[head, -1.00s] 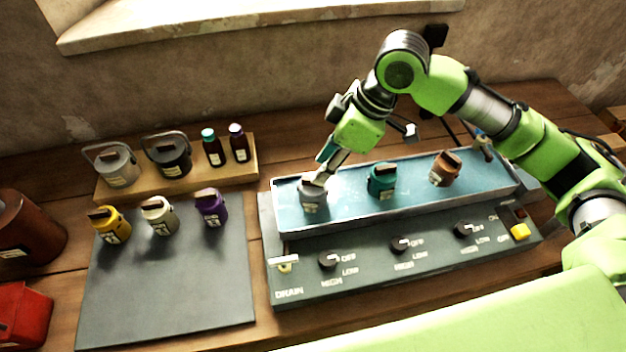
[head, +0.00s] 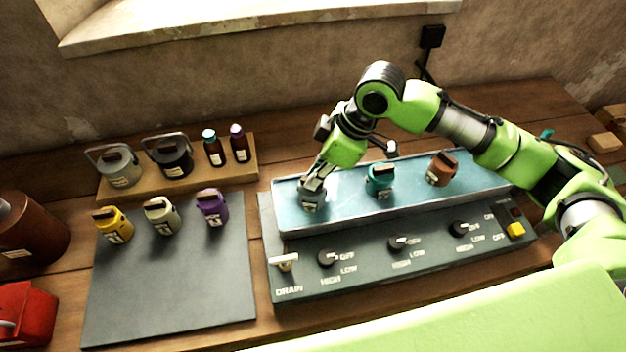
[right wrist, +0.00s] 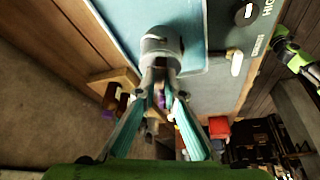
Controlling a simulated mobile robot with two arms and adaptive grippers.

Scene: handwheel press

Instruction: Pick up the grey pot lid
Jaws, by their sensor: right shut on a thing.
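The grey pot (head: 312,200) stands in the left end of the blue water tray (head: 345,215). Its grey lid is largely hidden by my right gripper (head: 314,180), which comes down on it from above. In the right wrist view the grey pot (right wrist: 160,42) is at the top centre, and the fingertips of my right gripper (right wrist: 160,75) close together at its lid handle. The lid still appears to be on the pot; I cannot see a gap. My left gripper is not in view.
A teal pot (head: 380,180) and a brown pot (head: 441,169) stand in the same tray. The control panel (head: 370,275) with knobs runs in front. The dark mat (head: 170,290) holds yellow, cream and purple pots at its back and is clear in front.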

